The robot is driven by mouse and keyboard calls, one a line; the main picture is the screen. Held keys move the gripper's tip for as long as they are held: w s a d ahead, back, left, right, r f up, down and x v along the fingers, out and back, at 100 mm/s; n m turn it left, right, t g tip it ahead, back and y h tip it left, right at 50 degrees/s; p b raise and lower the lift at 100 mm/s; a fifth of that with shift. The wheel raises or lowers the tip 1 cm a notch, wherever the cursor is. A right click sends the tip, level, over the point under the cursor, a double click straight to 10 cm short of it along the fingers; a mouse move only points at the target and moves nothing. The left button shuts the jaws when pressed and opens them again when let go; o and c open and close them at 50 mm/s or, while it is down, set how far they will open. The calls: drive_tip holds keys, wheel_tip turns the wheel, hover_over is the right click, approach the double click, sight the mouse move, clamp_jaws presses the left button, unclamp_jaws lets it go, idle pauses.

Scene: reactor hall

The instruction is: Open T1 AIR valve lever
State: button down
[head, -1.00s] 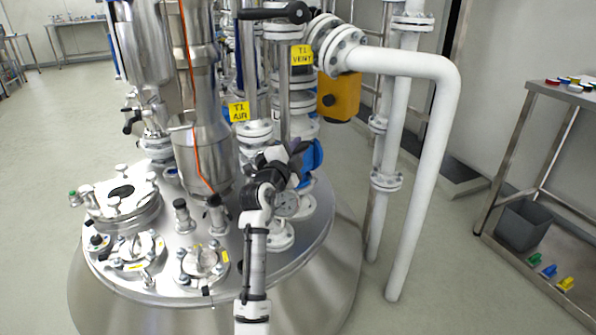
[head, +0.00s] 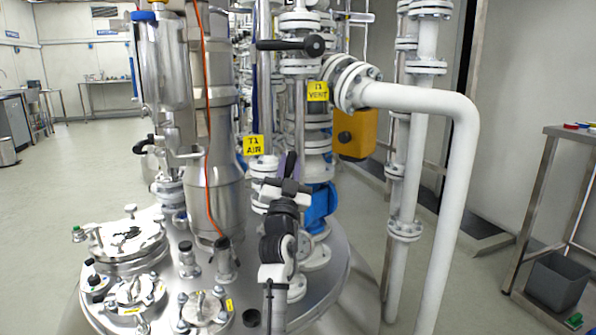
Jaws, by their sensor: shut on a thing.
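The yellow T1 AIR tag (head: 253,145) hangs in the middle of the head view, on white flanged piping above the steel vessel lid. A dark, purplish lever (head: 291,163) stands nearly upright just right of and below the tag. My gripper (head: 287,184) is at this lever, shut on it low down. The fingertips are small and partly hidden by my wrist. My arm comes up from the bottom edge and covers the valve body behind. A blue valve part (head: 320,204) is close at the right of my gripper.
A black lever (head: 290,44) sits higher, near the yellow T1 VENT tag (head: 318,92). A thick white bent pipe (head: 461,150) stands at right. A steel column (head: 214,150) with an orange cable is close at left. Open floor (head: 80,160) lies far left.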

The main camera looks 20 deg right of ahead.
drive_tip(key=n+y, duration=0.1)
drive_tip(key=a+n+t+y+p, duration=0.1)
drive_tip(key=n, duration=0.1)
drive_tip(key=a+r+n+t+y, duration=0.1)
drive_tip(key=y, duration=0.1)
drive_tip(key=shift+n+p, duration=0.4)
drive_tip(key=shift+a+f+n+t+y+p, duration=0.1)
drive_tip(key=shift+a+n+t+y+p, duration=0.3)
drive_tip(key=shift+n+y, duration=0.45)
drive_tip(key=shift+a+f+n+t+y+p, duration=0.1)
drive_tip(key=shift+a+n+t+y+p, duration=0.2)
drive_tip(key=shift+n+y, duration=0.5)
drive_tip(key=shift+a, duration=0.1)
drive_tip(key=c, duration=1.3)
unclamp_jaws()
drive_tip(key=shift+f, duration=0.1)
